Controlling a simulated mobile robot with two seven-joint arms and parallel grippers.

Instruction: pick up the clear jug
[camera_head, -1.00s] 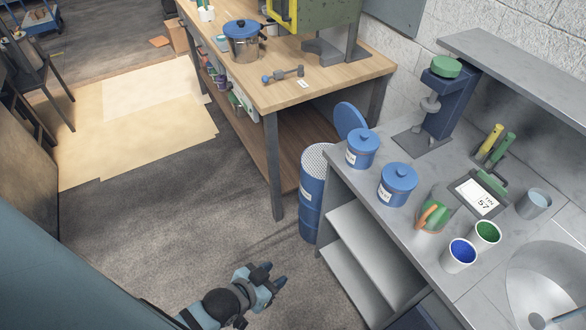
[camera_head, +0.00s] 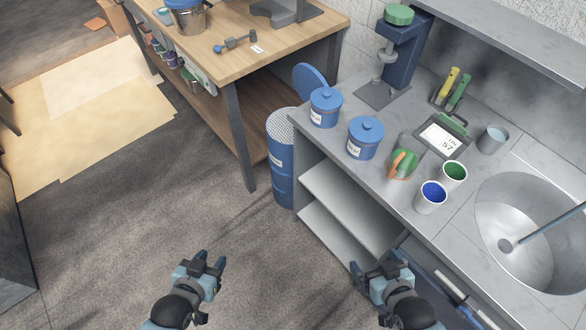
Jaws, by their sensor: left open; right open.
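The clear jug (camera_head: 406,168) stands on the grey counter in the head view, with an orange handle on its left side and something green showing in or behind it. My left gripper (camera_head: 209,264) is open and empty over the floor at the bottom, well left of the jug. My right gripper (camera_head: 379,265) is open and empty in front of the counter, below the jug in the picture and apart from it.
Blue lidded canisters (camera_head: 366,139) stand left of the jug. A blue-filled cup (camera_head: 431,197) and a green-filled cup (camera_head: 453,173) are close on its right. The sink (camera_head: 520,225) lies at right.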

